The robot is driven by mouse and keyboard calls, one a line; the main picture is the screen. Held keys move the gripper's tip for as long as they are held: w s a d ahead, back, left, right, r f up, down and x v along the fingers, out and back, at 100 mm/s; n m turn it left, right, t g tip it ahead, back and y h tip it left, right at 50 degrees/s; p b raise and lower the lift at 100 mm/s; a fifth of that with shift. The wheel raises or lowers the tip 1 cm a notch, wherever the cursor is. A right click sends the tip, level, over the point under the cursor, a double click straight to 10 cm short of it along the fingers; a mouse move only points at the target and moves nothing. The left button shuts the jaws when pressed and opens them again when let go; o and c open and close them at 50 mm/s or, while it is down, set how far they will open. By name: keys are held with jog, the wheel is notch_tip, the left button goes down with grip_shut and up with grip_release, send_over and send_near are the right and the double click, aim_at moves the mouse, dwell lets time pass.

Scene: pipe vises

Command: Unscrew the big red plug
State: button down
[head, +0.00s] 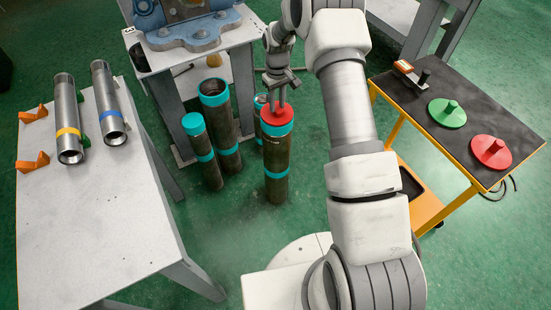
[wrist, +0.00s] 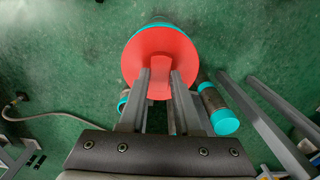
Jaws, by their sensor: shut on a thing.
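The big red plug (head: 279,117) sits in the teal-rimmed top of an upright dark pipe (head: 276,169) on the floor. My gripper (head: 277,98) reaches down to it from above and is shut on its raised grip. In the wrist view the red disc (wrist: 155,51) of the plug lies past my fingertips (wrist: 159,86), with the red grip between the two fingers. The disc covers the pipe's mouth. I cannot tell how far the plug is screwed in.
Several other teal-banded pipes (head: 220,124) stand close at left. A white table (head: 95,215) at left holds two metal pipes. A dark-topped cart (head: 430,88) at right holds a green plug (head: 446,113) and another red plug (head: 490,151). A vise stand is behind.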

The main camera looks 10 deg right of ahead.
aim_at(277, 108)
jog(key=shift+r+p, duration=0.3)
jog(key=shift+r, duration=0.3)
jog(key=shift+r+p, duration=1.05)
jog(key=shift+r, duration=0.75)
